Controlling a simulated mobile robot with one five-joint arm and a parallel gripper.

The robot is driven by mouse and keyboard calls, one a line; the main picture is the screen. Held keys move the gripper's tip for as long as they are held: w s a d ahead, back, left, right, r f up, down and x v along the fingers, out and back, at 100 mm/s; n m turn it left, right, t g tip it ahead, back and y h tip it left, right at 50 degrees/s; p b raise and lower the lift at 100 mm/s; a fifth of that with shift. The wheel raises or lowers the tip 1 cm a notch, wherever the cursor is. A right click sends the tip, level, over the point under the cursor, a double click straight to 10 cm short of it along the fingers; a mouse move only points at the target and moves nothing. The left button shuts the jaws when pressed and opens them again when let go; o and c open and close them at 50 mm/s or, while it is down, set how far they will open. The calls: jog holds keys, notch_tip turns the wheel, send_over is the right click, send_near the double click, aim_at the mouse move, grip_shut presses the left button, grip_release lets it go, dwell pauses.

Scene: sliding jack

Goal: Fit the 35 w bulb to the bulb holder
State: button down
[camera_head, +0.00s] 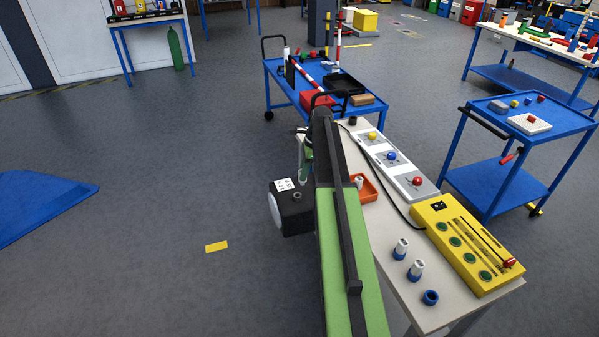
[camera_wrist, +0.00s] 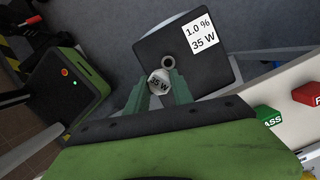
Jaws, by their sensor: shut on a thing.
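A whitish bulb marked "35 W" (camera_wrist: 159,84) sits between the green fingers of my gripper (camera_wrist: 157,87), which is shut on it. Its marked end faces the wrist camera. A black box with a white "1.0 % 35 W" label (camera_wrist: 203,35) lies beyond it. The round grey bulb holder (camera_wrist: 168,62) on that box shows just above and right of the bulb in the wrist view; the gap between them cannot be judged. In the head view the black box (camera_head: 298,219) and its holder (camera_head: 297,195) are left of my arm. My gripper (camera_head: 303,177) is above the box, and the bulb is not clear there.
A blue trolley (camera_head: 285,82) stands behind.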

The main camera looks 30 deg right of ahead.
jog(key=shift+w+a, duration=0.2)
jog(key=shift+w, duration=0.45)
jog(key=shift+w+a, duration=0.2)
jog(key=shift+w, duration=0.4)
jog(key=b+x, duration=0.4)
jog(key=d+b+x, duration=0.1)
jog(key=b, duration=0.1)
jog(key=shift+s+f, duration=0.3)
jog(key=shift+f, duration=0.25)
jog(key=shift+d+b+x, duration=0.15)
jog(key=shift+b+x, duration=0.55)
jog(key=shift+d+b+x, duration=0.15)
jog(key=shift+b+x, duration=0.5)
jog(key=shift+x, duration=0.1)
jog(key=shift+a+p+v, duration=0.25)
jog(key=shift+p+v, duration=0.85)
jog(key=shift+p, duration=0.05)
jog(key=shift+d+b+x, duration=0.25)
jog(key=shift+b+x, duration=0.95)
jog(key=shift+b, duration=0.1)
dwell(0.4)
jog(key=c, duration=1)
grip_release()
jog(key=shift+s, duration=0.2)
jog(key=shift+c, duration=0.2)
jog(key=shift+r, duration=0.1)
